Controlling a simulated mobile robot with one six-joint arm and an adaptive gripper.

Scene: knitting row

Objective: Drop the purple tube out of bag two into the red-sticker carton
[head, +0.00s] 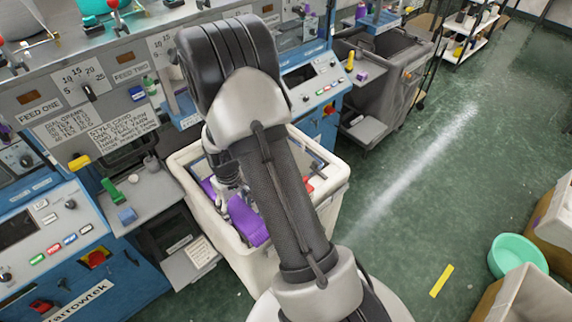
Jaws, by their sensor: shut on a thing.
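My gripper (236,190) points down into a cream, open-topped bag (254,268) in the middle, partly hidden behind my arm. It is shut on a ribbed purple tube (249,222), which hangs at the bag's opening; the fingertips are hard to make out. More purple (207,188) shows left of the gripper, and a bit of red (309,185) shows on the right inside the bag. No number is readable on the bag. Brown cartons stand at the right edge, one at the bottom (528,300) and one above it (556,220); I see no red sticker on either.
Blue and grey knitting machines (60,255) with levers and panels line the left and back. A grey bin (385,85) stands behind the bag. A mint-green basin (516,256) sits beside the cartons. Green floor with a yellow strip (441,280) is clear between bag and cartons.

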